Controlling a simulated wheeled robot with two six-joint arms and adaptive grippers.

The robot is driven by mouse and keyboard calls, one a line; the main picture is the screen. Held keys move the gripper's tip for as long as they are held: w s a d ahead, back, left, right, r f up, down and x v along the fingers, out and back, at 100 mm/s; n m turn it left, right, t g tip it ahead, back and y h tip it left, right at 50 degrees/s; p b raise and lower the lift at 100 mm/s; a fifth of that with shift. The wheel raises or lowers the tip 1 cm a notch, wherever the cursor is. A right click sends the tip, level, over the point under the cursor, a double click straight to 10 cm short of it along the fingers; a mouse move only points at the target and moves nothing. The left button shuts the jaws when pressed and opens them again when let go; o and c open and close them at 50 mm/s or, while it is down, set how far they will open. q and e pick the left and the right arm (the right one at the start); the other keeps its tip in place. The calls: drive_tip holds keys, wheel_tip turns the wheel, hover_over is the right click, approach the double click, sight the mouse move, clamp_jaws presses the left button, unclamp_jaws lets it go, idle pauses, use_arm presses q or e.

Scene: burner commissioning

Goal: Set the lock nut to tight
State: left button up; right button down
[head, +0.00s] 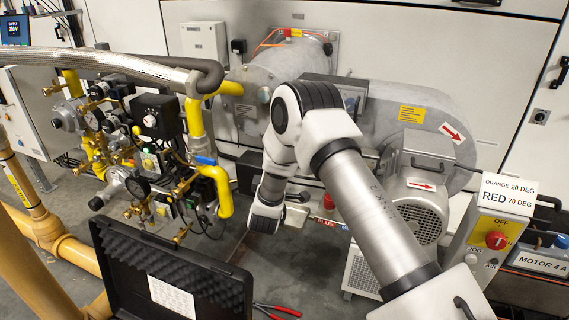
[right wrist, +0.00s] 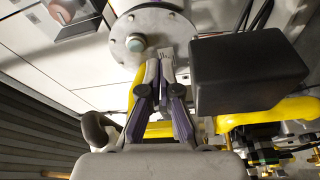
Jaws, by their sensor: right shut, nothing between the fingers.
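My right gripper (right wrist: 160,66) shows in the right wrist view with its two fingers together and nothing between them. Its tips are at the lower edge of a round grey flange (right wrist: 164,20), close to a grey-green round fitting (right wrist: 135,42). Whether they touch it I cannot tell. I cannot pick out the lock nut for certain in either view. In the head view my right arm reaches over the burner (head: 272,75) and hides part of it; its fingers are not clearly visible there. My left gripper is not in view.
A black box (right wrist: 250,70) stands just right of the fingers, above yellow pipe (right wrist: 265,115). In the head view, gas valves and gauges (head: 130,140) crowd the left. An open black case (head: 170,270) and red pliers (head: 277,309) are in front. A control box (head: 492,240) stands at right.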

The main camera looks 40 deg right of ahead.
drive_tip(key=w+d+b, duration=0.3)
drive_tip(key=d+b, duration=0.1)
drive_tip(key=d, duration=0.4)
drive_tip(key=shift+d+b, duration=0.2)
drive_tip(key=shift+b, duration=0.15)
drive_tip(key=shift+s, duration=0.1)
drive_tip(key=s+d+n+t+y+p, duration=0.4)
drive_tip(key=s+n+t+y+p, duration=0.2)
drive_tip(key=y+p, duration=0.6)
drive_tip(key=shift+s+n+p, duration=0.4)
drive_tip(key=shift+n+p, duration=0.7)
drive_tip(key=shift+p, duration=1.75)
drive_tip(key=shift+d, duration=0.15)
